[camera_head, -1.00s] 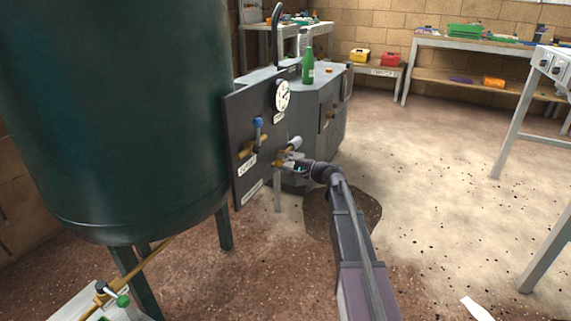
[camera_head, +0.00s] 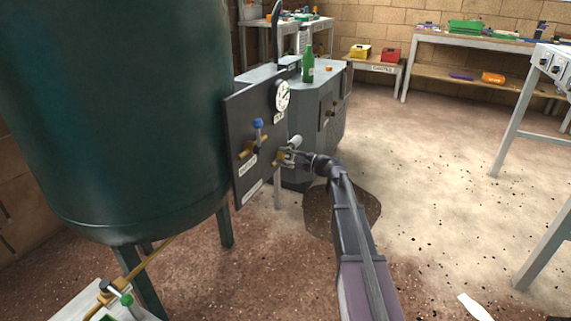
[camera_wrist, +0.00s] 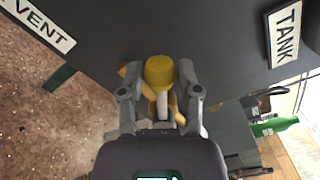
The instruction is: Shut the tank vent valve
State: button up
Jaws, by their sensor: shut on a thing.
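A dark upright panel (camera_head: 238,108) beside the green tank (camera_head: 120,120) carries brass valves. My gripper (camera_head: 287,157) is at the lower right valve. In the wrist view, my gripper (camera_wrist: 160,95) is shut on a yellow-capped valve handle (camera_wrist: 159,72), with one finger on each side of it. Brass pipework shows partly behind the handle, and the fingers hide some of it. A label reading VENT (camera_wrist: 40,22) is at upper left and a label reading TANK (camera_wrist: 285,33) at upper right. A second valve has a blue-topped handle (camera_head: 258,126) standing upright. I cannot tell the held handle's exact angle.
A round gauge (camera_head: 283,95) sits high on the panel. A grey cabinet (camera_head: 320,120) with a green bottle (camera_head: 307,66) on top stands behind it. A dark floor patch (camera_head: 365,210) lies below my arm. Open floor extends right towards a workbench (camera_head: 545,110).

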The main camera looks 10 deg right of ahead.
jog(key=shift+w+d+r+m+p, duration=0.25)
jog(key=shift+r+m+p, duration=0.15)
jog(key=shift+m, duration=0.2)
jog(key=shift+w+d+r+m+p, duration=0.15)
jog(key=shift+w+r+m+p, duration=0.1)
jog(key=shift+r+m+p, duration=0.25)
jog(key=shift+w+m, duration=0.1)
jog(key=shift+m, duration=0.4)
jog(key=shift+d, duration=0.1)
jog(key=shift+w+d+r+m+p, duration=0.4)
jog(key=shift+w+r+m+p, duration=0.2)
jog(key=shift+m, duration=0.5)
jog(key=shift+w+d+m, duration=0.1)
jog(key=shift+w+m, duration=0.05)
jog(key=shift+m, duration=0.25)
